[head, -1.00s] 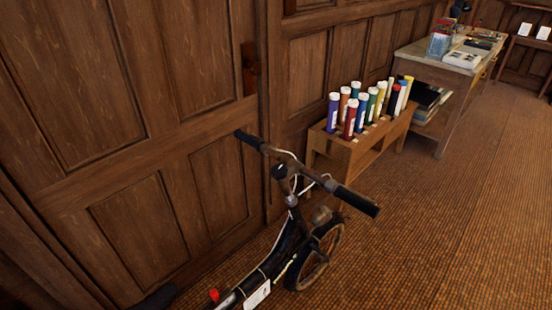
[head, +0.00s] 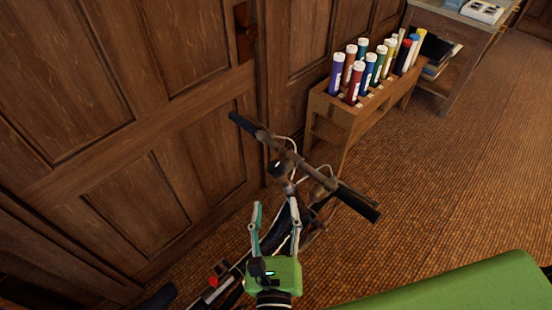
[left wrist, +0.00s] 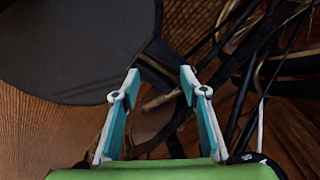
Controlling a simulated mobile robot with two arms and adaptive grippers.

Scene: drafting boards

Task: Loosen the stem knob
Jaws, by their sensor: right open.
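A folding bicycle stands by the panelled wall, with its handlebar (head: 340,190) and upright stem (head: 289,187) near the middle of the head view. A small dark round part (head: 276,168) sits near the top of the stem; I cannot tell whether it is the stem knob. My right gripper (head: 276,207) is open and empty, in front of the stem on the near side, its fingers pointing toward the handlebar. In the left wrist view my left gripper (left wrist: 161,72) has its fingers apart, with dark bicycle tubes (left wrist: 240,95) behind them.
A wooden rack (head: 338,108) of coloured tubes stands beyond the handlebar, with a desk (head: 462,65) behind it. Wooden panelling (head: 160,120) runs close along the left. The brown floor (head: 450,170) to the right is clear. A dark rounded shape (left wrist: 75,45) fills the left wrist view's upper left.

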